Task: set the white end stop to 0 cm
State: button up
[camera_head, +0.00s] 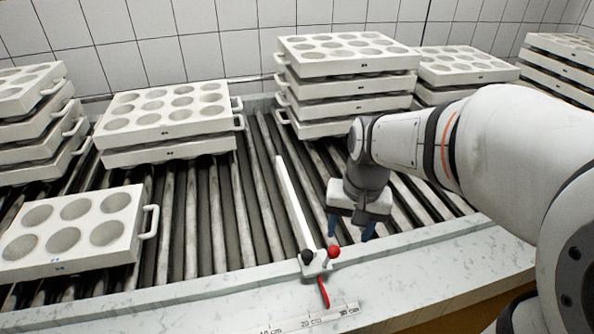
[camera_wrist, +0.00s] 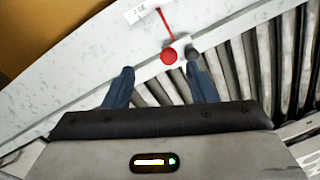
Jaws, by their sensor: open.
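The white end stop (camera_head: 293,203) is a long bar lying across the rollers. Its front block (camera_head: 315,266) sits on the front rail with a black knob (camera_head: 307,257), a red ball knob (camera_head: 333,251) and a red pointer (camera_head: 323,291). The pointer aims at the scale (camera_head: 318,319) between the 20 cm and 30 cm labels. My gripper (camera_head: 350,232) is open and empty, pointing down just right of the red knob. In the wrist view the red knob (camera_wrist: 168,55) appears between my blue fingertips (camera_wrist: 160,66), not visibly touched; the black knob (camera_wrist: 192,53) is beside the right finger.
A six-hole mould (camera_head: 75,230) lies on the rollers left of the stop. Stacks of moulds stand behind: left (camera_head: 25,130), centre-left (camera_head: 165,130), centre (camera_head: 345,80) and right (camera_head: 465,70). The rollers just left of the bar are bare.

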aim_at(308, 252)
jog(key=w+a+f+m+g, duration=0.1)
jog(key=w+f, duration=0.2)
jog(key=w+a+f+m+g+y, duration=0.1)
jog(key=w+a+f+m, duration=0.1)
jog(key=w+f, duration=0.2)
jog(key=w+a+f+m+g, duration=0.1)
jog(key=w+a+f+g, duration=0.1)
jog(key=w+f, duration=0.2)
jog(key=shift+a+f+y+b, duration=0.1)
jog(key=shift+f+y+b, duration=0.15)
jog(key=shift+y+b, duration=0.1)
jog(key=x, duration=0.7)
jog(key=shift+s, duration=0.1)
grip_shut()
